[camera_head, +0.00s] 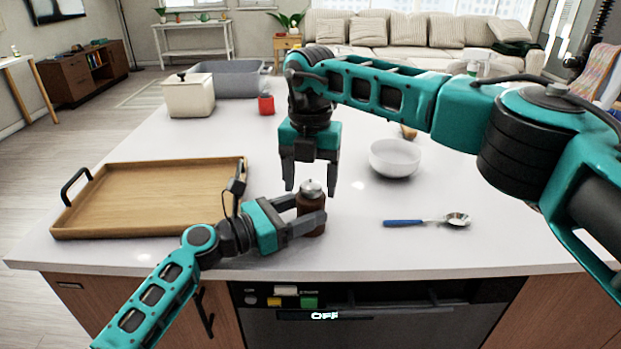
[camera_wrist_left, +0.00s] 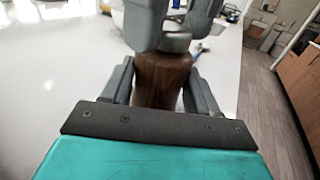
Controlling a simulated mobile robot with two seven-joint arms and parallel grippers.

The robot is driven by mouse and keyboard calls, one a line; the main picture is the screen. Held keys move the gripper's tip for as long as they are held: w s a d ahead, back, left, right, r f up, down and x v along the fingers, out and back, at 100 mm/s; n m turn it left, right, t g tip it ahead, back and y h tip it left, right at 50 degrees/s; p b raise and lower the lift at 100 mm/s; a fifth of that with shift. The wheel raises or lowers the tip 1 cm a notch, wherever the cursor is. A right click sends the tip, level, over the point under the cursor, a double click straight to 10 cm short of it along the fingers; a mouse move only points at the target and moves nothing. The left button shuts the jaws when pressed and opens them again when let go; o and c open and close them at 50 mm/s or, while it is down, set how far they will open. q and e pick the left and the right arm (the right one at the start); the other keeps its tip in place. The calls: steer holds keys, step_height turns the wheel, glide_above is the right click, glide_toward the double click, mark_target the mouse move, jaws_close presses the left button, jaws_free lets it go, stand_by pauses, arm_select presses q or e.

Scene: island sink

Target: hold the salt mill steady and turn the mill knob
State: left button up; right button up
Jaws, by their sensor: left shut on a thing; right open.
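The salt mill (camera_head: 311,201) has a brown wooden body and stands upright on the white island. My left gripper (camera_head: 309,222) is shut on its body from the left. The brown body also shows between the fingers in the left wrist view (camera_wrist_left: 161,78). The silver mill knob (camera_head: 311,187) sits on top of the mill. My right gripper (camera_head: 310,188) points down with its fingers open, one on each side of the knob. In the left wrist view its grey fingers hang over the mill top and partly hide the knob (camera_wrist_left: 176,41). Contact with the knob cannot be told.
A wooden tray (camera_head: 150,232) with dark handles lies left of the mill. A white bowl (camera_head: 395,158) and a blue-handled spoon (camera_head: 404,223) are to the right. A cream canister (camera_head: 188,97) and a red object (camera_head: 266,104) stand farther back. The front counter edge is close.

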mark_target(310, 186)
step_height(310, 186, up, 12)
stand_by(0.6)
arm_select(q)
steer(key=o, duration=1.3)
steer(key=shift+c, duration=0.2)
